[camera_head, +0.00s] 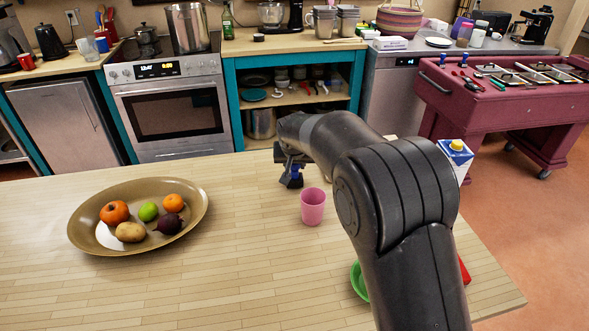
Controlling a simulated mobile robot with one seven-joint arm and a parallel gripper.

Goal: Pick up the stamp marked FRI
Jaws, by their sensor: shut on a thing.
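My gripper (290,161) is above the far side of the wooden table, left of the pink cup. It is shut on a small blue stamp-like thing (292,180) with a dark lower part, which hangs below the fingers. I cannot read any marking on it, and cannot tell if its base touches the table.
A pink cup (312,208) stands close to the gripper. A large oval platter (90,232) with fruit and vegetables is at left. A green bowl (357,280) is partly hidden by my arm. A carton (455,158) stands at right. The table's middle front is clear.

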